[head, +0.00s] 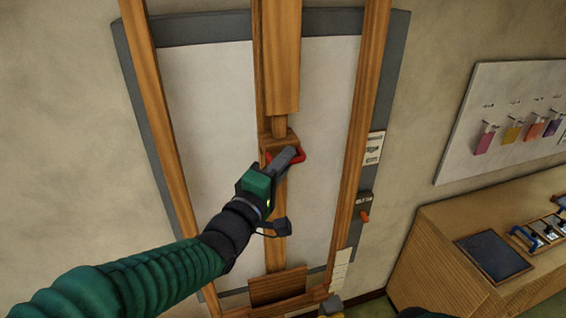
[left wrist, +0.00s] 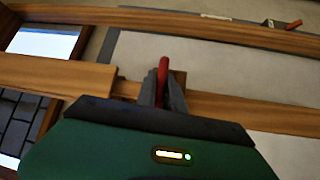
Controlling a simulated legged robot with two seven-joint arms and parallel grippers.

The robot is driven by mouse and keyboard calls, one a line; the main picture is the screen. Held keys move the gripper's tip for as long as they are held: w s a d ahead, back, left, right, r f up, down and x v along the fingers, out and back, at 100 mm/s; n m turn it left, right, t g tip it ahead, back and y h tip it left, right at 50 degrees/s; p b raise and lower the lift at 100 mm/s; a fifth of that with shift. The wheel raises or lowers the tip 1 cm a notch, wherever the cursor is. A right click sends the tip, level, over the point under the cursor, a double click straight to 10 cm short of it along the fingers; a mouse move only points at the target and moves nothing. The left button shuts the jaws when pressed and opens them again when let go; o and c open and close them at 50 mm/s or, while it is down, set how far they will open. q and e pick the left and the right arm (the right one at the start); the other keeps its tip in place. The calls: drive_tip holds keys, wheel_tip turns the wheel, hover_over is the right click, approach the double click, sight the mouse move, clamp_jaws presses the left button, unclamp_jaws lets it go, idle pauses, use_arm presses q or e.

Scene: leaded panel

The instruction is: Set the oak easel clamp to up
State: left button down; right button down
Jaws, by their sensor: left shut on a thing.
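The oak easel stands against the wall, with a wooden mast (head: 279,60) down its middle between two side rails. The clamp block (head: 279,142) sits on the mast below the wide upper board, and a red handle (head: 299,157) shows at its front. My left gripper (head: 294,157) reaches up from the lower left and is shut on the red handle. In the left wrist view the red handle (left wrist: 163,70) stands between the two dark fingers (left wrist: 163,92), with wood of the mast behind. The fingers hide part of the handle. My right gripper cannot be made out.
A grey-framed pale panel (head: 215,120) lies behind the easel. A small box with an orange lever (head: 365,215) is on the right. A wooden cabinet (head: 440,245) with a dark tray (head: 494,257) stands at right, below a board of coloured tags (head: 512,135). The left wall is bare.

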use_arm(q)
drive_tip(key=shift+d+r, duration=0.1)
drive_tip(key=shift+r, duration=0.3)
use_arm(e)
drive_tip(key=shift+r, duration=0.15)
use_arm(q)
drive_tip(key=c, duration=1.5)
unclamp_jaws()
drive_tip(key=shift+o, duration=0.2)
drive_tip(key=shift+d+f, duration=0.1)
drive_tip(key=shift+d, duration=0.1)
use_arm(e)
drive_tip(key=shift+d, duration=0.25)
use_arm(q)
drive_tip(key=shift+d+f, duration=0.1)
drive_tip(key=shift+f, duration=0.05)
